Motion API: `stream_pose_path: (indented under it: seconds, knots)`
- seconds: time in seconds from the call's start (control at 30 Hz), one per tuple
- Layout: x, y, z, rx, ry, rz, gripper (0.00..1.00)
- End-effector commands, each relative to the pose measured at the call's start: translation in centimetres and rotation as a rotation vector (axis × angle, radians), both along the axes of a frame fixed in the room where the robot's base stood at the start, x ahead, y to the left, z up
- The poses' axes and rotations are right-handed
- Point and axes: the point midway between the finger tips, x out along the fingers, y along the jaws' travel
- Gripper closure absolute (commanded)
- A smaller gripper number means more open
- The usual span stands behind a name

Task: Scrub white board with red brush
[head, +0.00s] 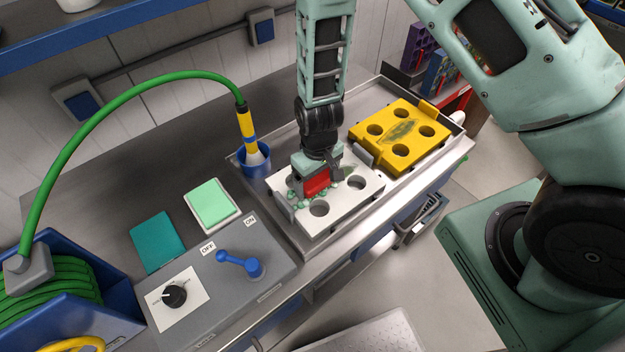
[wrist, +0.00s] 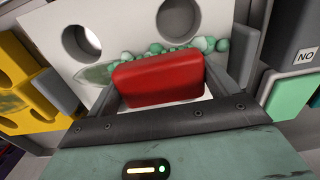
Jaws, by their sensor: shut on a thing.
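The white board (head: 335,216) with round holes lies in the metal sink tray in the head view, and it also shows in the wrist view (wrist: 125,22). A green smear and several pale green blobs (wrist: 205,45) are on it. The red brush (head: 317,182) is between my gripper's fingers, down at the board; it shows as a red block in the wrist view (wrist: 158,80). My gripper (head: 317,184) points down and is shut on the brush. The brush's underside is hidden, so I cannot tell whether it touches the board.
A yellow board (head: 428,116) with a green smear lies behind to the right. A blue cup (head: 253,172) holds a yellow-and-blue nozzle (head: 246,128) on a green hose (head: 130,82). A control panel with a blue lever (head: 240,263) stands at front left.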

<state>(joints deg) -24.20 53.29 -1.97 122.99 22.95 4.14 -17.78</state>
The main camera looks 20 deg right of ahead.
Motion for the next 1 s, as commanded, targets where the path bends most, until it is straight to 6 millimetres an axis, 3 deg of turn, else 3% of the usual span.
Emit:
stream_pose_path:
  seconds: [0.27, 0.67, 1.0]
  knots:
    - [0.1, -0.2, 0.0, 0.001, -0.002, 0.000, 0.32]
    - [1.0, -2.8, -0.2, 0.000, -0.001, 0.000, 0.32]
    - [1.0, -3.1, -0.3, -0.001, 0.000, -0.001, 0.32]
